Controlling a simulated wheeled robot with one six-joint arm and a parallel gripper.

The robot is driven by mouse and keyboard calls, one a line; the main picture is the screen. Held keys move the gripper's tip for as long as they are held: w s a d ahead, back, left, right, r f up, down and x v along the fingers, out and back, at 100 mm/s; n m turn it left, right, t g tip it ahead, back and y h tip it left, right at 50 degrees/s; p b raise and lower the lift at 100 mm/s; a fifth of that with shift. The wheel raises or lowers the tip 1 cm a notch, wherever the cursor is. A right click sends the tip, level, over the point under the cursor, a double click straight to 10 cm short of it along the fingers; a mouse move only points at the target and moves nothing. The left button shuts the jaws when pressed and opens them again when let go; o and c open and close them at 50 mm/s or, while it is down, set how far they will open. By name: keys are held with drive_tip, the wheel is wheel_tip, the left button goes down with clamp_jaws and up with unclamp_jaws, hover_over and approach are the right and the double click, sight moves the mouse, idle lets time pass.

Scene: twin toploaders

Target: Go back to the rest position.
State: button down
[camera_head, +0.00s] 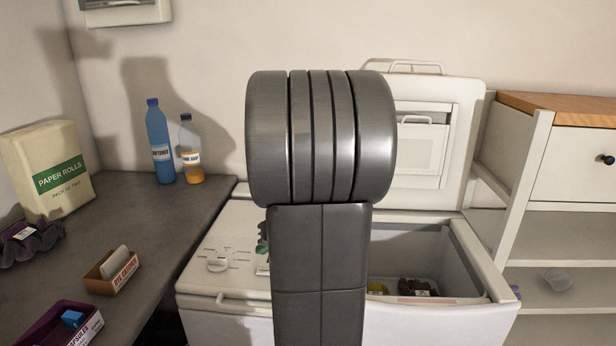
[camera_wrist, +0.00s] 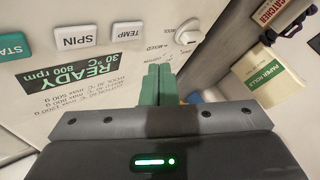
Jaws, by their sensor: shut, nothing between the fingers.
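My gripper (camera_wrist: 158,88) shows in the wrist view with its two green fingers together and nothing between them. It is over the washer's control panel (camera_wrist: 110,65), beside the white dial (camera_wrist: 188,32); I cannot tell whether it touches the panel. The panel has START (camera_wrist: 14,46), SPIN (camera_wrist: 76,36) and TEMP (camera_wrist: 127,32) buttons and a display (camera_wrist: 85,72) reading READY, 30 °C, 800 rpm. In the head view my raised grey arm covers the middle, and only a green bit of the gripper shows at its left edge.
The toploader (camera_head: 225,300) has its lid (camera_head: 435,140) open, with several items inside. The dark counter (camera_head: 150,215) at left holds a blue bottle (camera_head: 159,140), a clear bottle (camera_head: 190,150), a paper rolls pack (camera_head: 50,170) and small boxes. A shelf unit (camera_head: 560,235) stands at right.

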drive_tip(key=shift+p, duration=0.65)
drive_tip(key=shift+f+p, duration=0.1)
drive_tip(key=shift+p, duration=0.8)
drive_tip(key=shift+p, duration=0.45)
wheel_tip(320, 180, up, 5)
drive_tip(key=p, duration=0.3)
drive_tip(key=shift+r, duration=0.2)
drive_tip(key=shift+f, duration=0.1)
